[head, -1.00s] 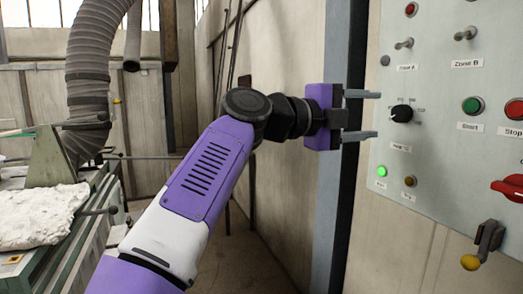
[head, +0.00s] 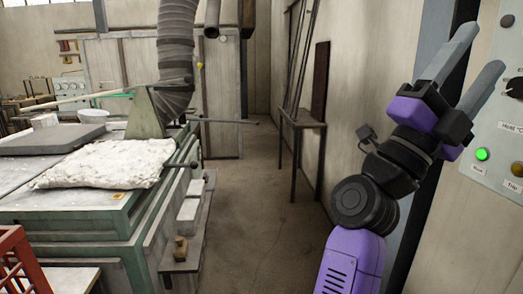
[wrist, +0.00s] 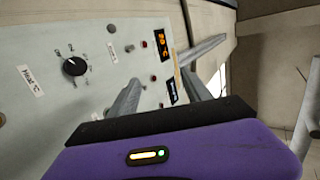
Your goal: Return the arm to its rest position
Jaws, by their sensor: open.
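My gripper (head: 462,72) is at the right of the head view, at the end of my purple and black arm. Its two grey fingers are apart with nothing between them, tilted up and to the right. It is in front of the left edge of a pale control panel (head: 486,165). In the wrist view the two fingers (wrist: 160,88) also show apart and empty, with the panel (wrist: 45,60) behind and to the left. A black knob (wrist: 74,67) and lit orange displays are on that panel. I cannot tell the exact gap between fingers and panel.
A workbench (head: 70,220) stands at the left with a white lumpy blanket (head: 105,165) and a dark slab (head: 50,140) on it. A red crate (head: 18,270) is at the lower left. A narrow stand (head: 300,125) is by the wall. The floor (head: 255,210) between is clear.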

